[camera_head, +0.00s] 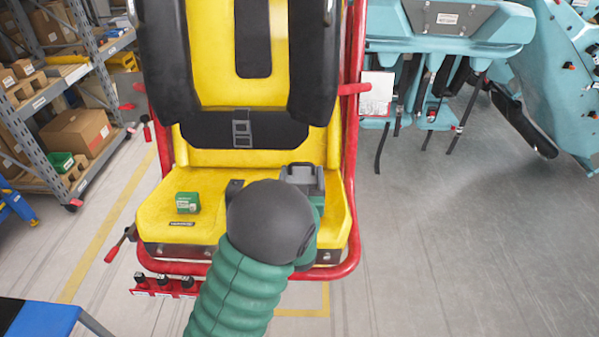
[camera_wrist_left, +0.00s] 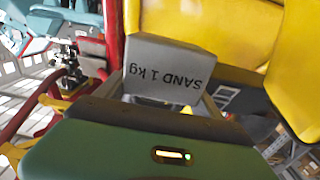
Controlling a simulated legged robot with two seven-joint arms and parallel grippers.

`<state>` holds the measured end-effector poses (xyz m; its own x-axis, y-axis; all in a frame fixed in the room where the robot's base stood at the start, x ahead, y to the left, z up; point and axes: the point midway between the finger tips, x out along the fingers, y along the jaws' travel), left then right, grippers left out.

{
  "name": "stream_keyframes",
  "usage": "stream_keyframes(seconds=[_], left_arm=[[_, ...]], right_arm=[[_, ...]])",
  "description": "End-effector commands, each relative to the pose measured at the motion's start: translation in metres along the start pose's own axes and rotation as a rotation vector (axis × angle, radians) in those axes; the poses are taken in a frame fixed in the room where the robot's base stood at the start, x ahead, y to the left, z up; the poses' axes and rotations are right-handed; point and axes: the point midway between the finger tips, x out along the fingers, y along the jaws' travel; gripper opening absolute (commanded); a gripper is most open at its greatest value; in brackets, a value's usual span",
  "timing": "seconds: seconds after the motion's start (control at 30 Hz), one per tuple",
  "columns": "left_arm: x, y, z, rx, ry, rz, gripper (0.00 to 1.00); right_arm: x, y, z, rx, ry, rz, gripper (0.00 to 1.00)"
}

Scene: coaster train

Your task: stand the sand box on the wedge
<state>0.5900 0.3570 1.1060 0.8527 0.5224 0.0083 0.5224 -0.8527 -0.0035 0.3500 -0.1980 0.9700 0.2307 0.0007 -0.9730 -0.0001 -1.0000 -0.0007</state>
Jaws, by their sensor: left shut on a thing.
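The sand box (camera_wrist_left: 170,72) is a grey block marked "SAND 1 kg", with its lettering upside down in the left wrist view. It sits between the fingers of my left gripper (camera_wrist_left: 160,98), which is shut on it. My right gripper is not in view.
A small green box (camera_head: 187,203) with a pale label stands on the seat's left part. The red tube frame (camera_head: 350,130) borders the seat. A black strap with a buckle (camera_head: 241,128) crosses the backrest. Shelves with cartons (camera_head: 78,132) stand left; teal seats (camera_head: 450,25) stand right.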

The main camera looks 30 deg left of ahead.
Motion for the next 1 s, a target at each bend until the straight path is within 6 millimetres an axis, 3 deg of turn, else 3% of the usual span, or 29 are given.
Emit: stream_keyframes(seconds=[0.27,1.0], left_arm=[[0.005,-0.005,0.031,-0.003,0.002,-0.003,0.04],[0.000,-0.009,0.029,-0.003,0.003,-0.003,0.04]], right_arm=[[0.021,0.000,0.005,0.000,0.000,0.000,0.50],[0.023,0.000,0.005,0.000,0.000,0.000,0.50]])
